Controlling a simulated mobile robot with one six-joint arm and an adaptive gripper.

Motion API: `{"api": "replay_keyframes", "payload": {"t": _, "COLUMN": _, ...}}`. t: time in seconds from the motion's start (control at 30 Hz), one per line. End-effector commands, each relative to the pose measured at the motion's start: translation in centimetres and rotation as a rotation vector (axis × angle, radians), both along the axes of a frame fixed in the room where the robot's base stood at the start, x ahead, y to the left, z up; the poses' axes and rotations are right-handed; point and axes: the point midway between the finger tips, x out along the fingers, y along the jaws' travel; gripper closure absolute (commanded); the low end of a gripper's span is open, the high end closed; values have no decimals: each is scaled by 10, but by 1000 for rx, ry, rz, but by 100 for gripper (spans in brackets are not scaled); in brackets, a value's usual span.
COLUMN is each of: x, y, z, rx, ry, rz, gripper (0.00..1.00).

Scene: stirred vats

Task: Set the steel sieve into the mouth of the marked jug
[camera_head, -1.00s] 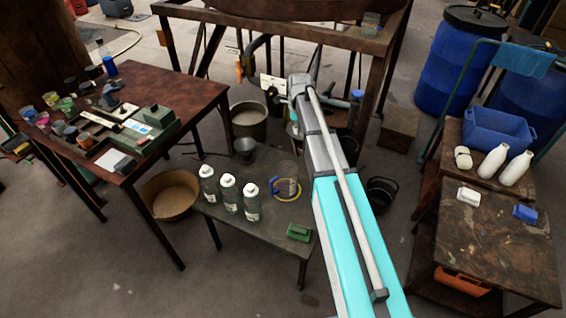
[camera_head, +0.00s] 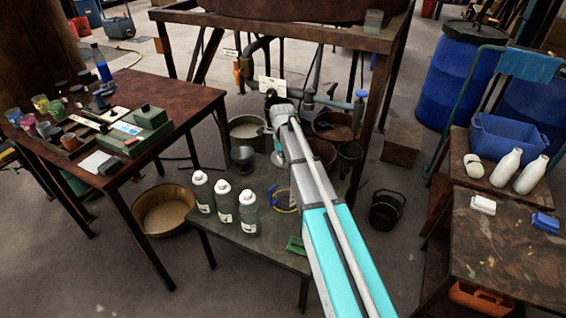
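The jug with a blue mark (camera_head: 272,196) stands on the low grey table (camera_head: 243,246), right of the white-capped bottles. My arm covers most of it, and a yellow ring (camera_head: 287,210) shows low beside it. A grey metal funnel-shaped vessel (camera_head: 243,158) is at the table's back edge; I cannot tell whether it is the steel sieve. My arm reaches from the lower right over the table. Its far end is above and behind the jug. My gripper's fingers are hidden behind the arm, so I cannot see whether they hold anything.
Several white-capped bottles (camera_head: 223,202) stand left of the jug, and a green block (camera_head: 295,244) lies at the table's front right. A brown bench (camera_head: 192,103) is at left, a tan basin (camera_head: 164,212) below. Pipes and a vat frame (camera_head: 282,33) rise behind.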

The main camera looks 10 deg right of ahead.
Motion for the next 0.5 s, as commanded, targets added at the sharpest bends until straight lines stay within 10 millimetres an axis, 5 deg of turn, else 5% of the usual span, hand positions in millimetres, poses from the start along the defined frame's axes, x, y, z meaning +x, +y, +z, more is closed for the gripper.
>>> {"api": "replay_keyframes", "payload": {"t": 0.5, "x": 0, "y": 1, "z": -3, "rx": 0, "ry": 0, "rz": 1, "gripper": 100}}
